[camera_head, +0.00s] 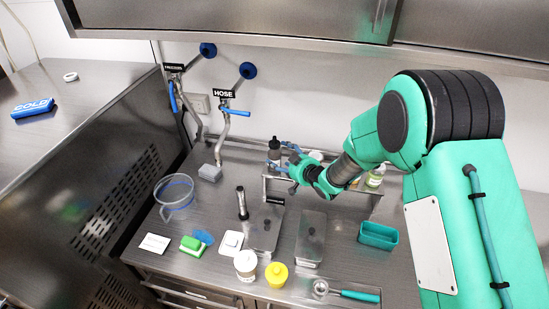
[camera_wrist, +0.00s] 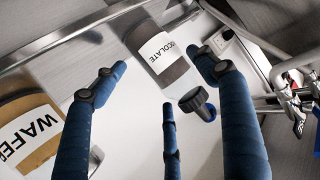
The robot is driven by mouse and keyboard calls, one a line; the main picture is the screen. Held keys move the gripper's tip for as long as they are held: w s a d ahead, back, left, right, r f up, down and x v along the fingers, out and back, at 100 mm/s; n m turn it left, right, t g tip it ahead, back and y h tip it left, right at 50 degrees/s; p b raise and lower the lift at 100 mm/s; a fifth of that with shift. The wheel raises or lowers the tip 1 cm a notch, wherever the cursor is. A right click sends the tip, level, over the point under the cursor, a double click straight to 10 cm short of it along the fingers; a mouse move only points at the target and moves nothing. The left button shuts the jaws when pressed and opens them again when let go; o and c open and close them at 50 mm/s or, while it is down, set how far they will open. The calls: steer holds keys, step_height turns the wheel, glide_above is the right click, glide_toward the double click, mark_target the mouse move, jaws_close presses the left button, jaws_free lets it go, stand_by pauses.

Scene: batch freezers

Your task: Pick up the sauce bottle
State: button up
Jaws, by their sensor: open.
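A dark sauce bottle (camera_head: 274,148) stands at the back of the counter, near the wall, in the head view. In the wrist view the bottle (camera_wrist: 172,72) has a white label ending in "COLATE" and a black cap, and lies between my blue fingers. My gripper (camera_head: 281,158) is open, with its fingers around or just in front of the bottle; I cannot tell whether they touch it. The gripper also shows in the wrist view (camera_wrist: 163,75) with its fingers spread. Part of the bottle is hidden by the fingers in the head view.
A container labelled "WAFER" (camera_wrist: 30,130) is close at left in the wrist view. A raised metal shelf (camera_head: 340,197) stands by the bottle. A clear round container (camera_head: 175,192), a grey block (camera_head: 210,172) and a teal tray (camera_head: 378,236) are on the counter. Hose taps (camera_head: 228,113) hang at the wall.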

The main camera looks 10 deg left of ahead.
mark_target(279, 149)
steer(key=shift+x, duration=1.8)
steer(key=shift+r, duration=0.1)
steer(key=c, duration=1.2)
steer(key=shift+r, duration=0.1)
steer(key=shift+r, duration=0.45)
step_height(279, 149, up, 3)
steer(key=shift+s+f, duration=0.1)
steer(key=shift+s, duration=0.1)
steer(key=s+d, duration=0.2)
steer(key=s, duration=0.2)
steer(key=s+d, duration=0.2)
steer(key=s, duration=0.3)
steer(key=s+d+r, duration=0.1)
steer(key=s+d, duration=0.2)
steer(key=s, duration=0.2)
steer(key=shift+s+r, duration=0.1)
